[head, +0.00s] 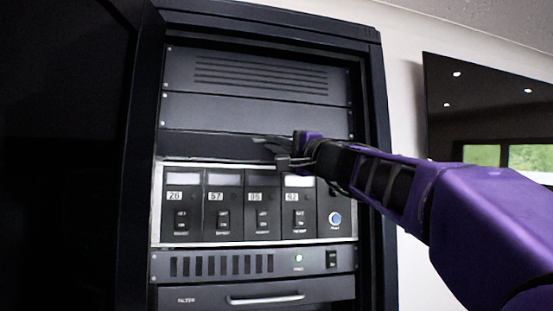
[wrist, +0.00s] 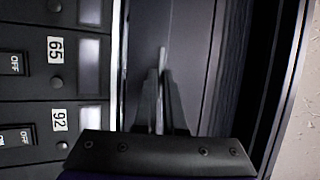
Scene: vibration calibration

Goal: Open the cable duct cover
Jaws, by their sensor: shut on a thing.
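The cable duct cover (head: 205,146) is a plain dark strip across the rack, between the blank panel above and the row of numbered modules. In the wrist view the cover (wrist: 145,35) runs lengthwise beside the modules. A thin grey bar (wrist: 163,56) stands out from it. My gripper (head: 270,147) reaches in from the right in front of the cover. In the wrist view my gripper (wrist: 161,75) has its narrow fingers closed together on the thin bar. The fingers hide part of the bar. I cannot tell whether the cover is tilted out.
Below the cover is the module row (head: 243,203) with number labels, switches and a round blue-lit button. A vented unit (head: 225,265) and a drawer with a handle (head: 265,299) are lower. The rack's right post (head: 376,180) stands close to my arm. A screen (head: 480,100) hangs at right.

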